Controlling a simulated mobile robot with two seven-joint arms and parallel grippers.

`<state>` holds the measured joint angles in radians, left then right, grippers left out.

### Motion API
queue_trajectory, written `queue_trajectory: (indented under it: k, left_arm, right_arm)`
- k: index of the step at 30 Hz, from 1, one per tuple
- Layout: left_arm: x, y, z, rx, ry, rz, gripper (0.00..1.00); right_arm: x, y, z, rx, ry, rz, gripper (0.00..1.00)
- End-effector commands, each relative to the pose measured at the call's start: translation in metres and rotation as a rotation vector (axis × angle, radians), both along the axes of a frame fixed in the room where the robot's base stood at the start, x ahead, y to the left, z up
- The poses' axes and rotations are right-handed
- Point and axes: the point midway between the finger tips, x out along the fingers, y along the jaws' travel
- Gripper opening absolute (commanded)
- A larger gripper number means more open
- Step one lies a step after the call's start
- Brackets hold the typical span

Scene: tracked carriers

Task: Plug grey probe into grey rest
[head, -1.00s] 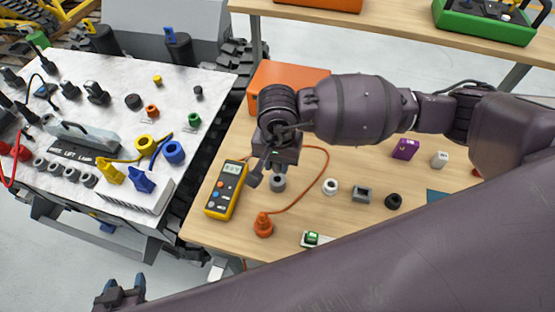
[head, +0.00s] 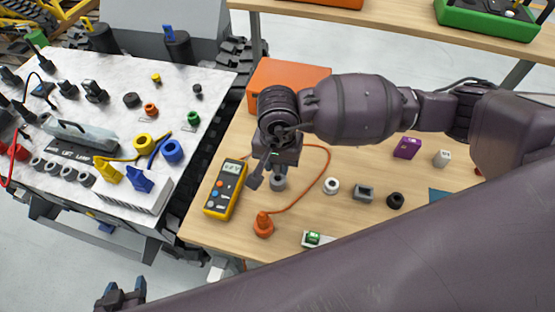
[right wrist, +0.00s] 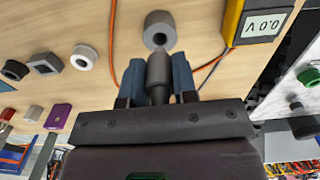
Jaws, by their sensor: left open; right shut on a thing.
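The grey rest (head: 278,184) is a short grey cylinder with a round hole, standing on the wooden bench. It also shows in the right wrist view (right wrist: 160,23). My right gripper (head: 268,178) is just above and beside it. In the right wrist view, this gripper (right wrist: 158,88) is shut on the dark grey probe (right wrist: 158,70), whose tip points at the hole and overlaps its near edge. I cannot tell whether the tip has entered. The probe is mostly hidden in the head view. My left gripper (head: 121,296) is open and empty at the lower left, away from the bench.
A yellow multimeter (head: 226,189) lies left of the grey rest. An orange probe (head: 263,224) stands in front, its orange cable looping around the rest. A white ring (head: 331,186), grey square socket (head: 364,192) and black ring (head: 395,201) stand to the right. An orange box (head: 290,78) is behind.

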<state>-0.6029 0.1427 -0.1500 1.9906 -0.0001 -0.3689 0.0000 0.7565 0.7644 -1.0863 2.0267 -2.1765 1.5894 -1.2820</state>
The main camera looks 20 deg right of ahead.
Motion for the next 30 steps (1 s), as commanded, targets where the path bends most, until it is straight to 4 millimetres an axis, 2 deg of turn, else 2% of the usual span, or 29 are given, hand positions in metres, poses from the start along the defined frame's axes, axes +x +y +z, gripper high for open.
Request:
queue_trajectory:
  k: [30]
  left_arm:
    - [-0.002,-0.001,-0.019,0.0,0.015,-0.002,0.56]
  right_arm:
    - [0.0,0.0,-0.021,0.0,0.0,0.0,0.04]
